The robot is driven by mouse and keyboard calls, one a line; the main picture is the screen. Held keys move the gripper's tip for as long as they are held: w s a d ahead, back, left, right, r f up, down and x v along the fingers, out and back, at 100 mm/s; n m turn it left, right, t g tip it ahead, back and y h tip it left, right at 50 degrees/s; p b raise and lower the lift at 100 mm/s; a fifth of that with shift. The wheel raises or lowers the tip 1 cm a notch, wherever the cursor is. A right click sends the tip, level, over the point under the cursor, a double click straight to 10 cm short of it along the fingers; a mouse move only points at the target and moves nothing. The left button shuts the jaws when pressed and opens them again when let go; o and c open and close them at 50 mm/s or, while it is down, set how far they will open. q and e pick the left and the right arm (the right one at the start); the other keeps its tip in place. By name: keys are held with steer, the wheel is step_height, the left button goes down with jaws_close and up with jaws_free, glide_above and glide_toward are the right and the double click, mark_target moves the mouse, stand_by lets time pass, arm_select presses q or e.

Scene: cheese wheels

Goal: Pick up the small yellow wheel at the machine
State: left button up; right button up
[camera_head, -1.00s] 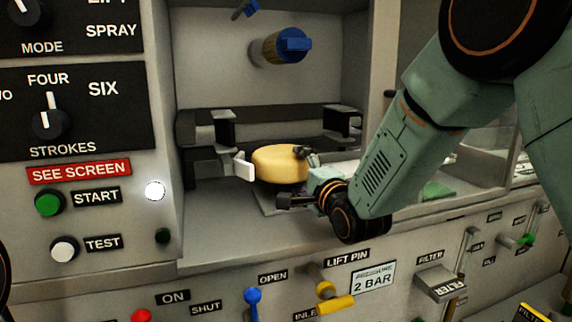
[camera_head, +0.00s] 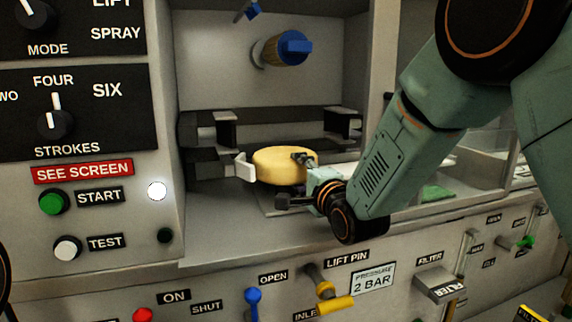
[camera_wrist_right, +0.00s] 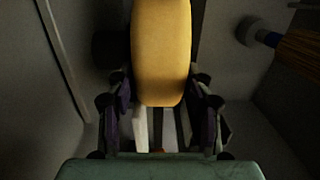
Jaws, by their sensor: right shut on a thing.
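The small yellow wheel (camera_head: 281,166) sits in the machine's recess, between a pale angled jaw piece at its left and my right gripper at its right. My right gripper (camera_head: 296,179) reaches in from the right and is shut on the wheel's near right edge. In the right wrist view the wheel (camera_wrist_right: 161,55) stands large between the two fingers of my gripper (camera_wrist_right: 161,120). Whether the wheel touches the surface under it is hard to tell. My left gripper does not show.
A blue-capped nozzle (camera_head: 288,48) sticks out of the back wall above the wheel. Dark clamp arms (camera_head: 225,130) stand behind it. The control panel (camera_head: 80,110) closes off the left. A blue lever (camera_head: 253,297) and a yellow lift-pin handle (camera_head: 335,304) project below the ledge.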

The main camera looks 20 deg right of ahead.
steer(key=shift+w+r, duration=0.2)
steer(key=shift+r, duration=0.1)
jaws_close()
